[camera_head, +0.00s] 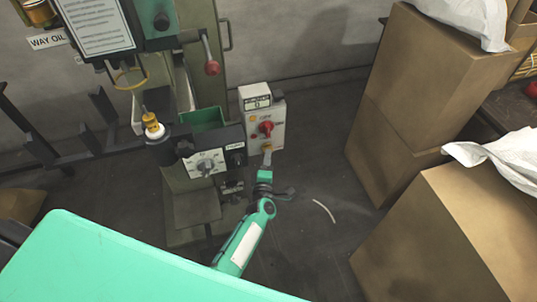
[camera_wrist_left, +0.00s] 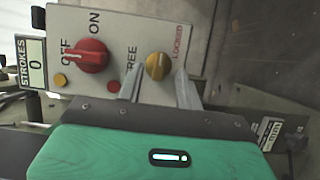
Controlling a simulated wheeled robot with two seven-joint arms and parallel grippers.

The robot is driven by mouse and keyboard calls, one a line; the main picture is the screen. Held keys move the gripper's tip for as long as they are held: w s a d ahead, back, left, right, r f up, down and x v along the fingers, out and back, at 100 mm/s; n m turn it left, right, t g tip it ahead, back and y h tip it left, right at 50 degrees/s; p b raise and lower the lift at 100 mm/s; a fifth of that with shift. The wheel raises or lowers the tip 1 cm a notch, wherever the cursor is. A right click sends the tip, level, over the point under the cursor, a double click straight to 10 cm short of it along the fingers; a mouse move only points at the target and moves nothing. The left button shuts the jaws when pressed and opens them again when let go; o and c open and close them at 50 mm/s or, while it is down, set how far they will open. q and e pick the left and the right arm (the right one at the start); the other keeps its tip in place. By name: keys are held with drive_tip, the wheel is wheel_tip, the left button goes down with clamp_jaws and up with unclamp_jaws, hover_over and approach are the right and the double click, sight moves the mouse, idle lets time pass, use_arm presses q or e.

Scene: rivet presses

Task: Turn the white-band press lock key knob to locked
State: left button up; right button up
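The yellow lock key knob (camera_wrist_left: 157,66) sits on the pale control box (camera_wrist_left: 125,35) in the left wrist view. The label FREE is left of it, partly hidden by a finger, and red LOCKED is at its upper right. I cannot tell clearly which label the knob points to. My left gripper (camera_wrist_left: 160,84) is open, with one finger on each side of the knob and visible gaps. In the head view the box (camera_head: 277,135) is on the press's right, and my left gripper (camera_head: 267,160) reaches it from below. My right gripper is not in view.
A red ON/OFF knob (camera_wrist_left: 86,55) sits left of the yellow knob, and a STROKES counter (camera_wrist_left: 35,63) is at the box's edge. The press's dial panel (camera_head: 209,163) is left of my gripper. Cardboard boxes (camera_head: 440,235) stand at right, with bare floor between.

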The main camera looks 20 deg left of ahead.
use_arm(q)
drive_tip(key=v, duration=1)
drive_tip(key=shift+s, duration=0.25)
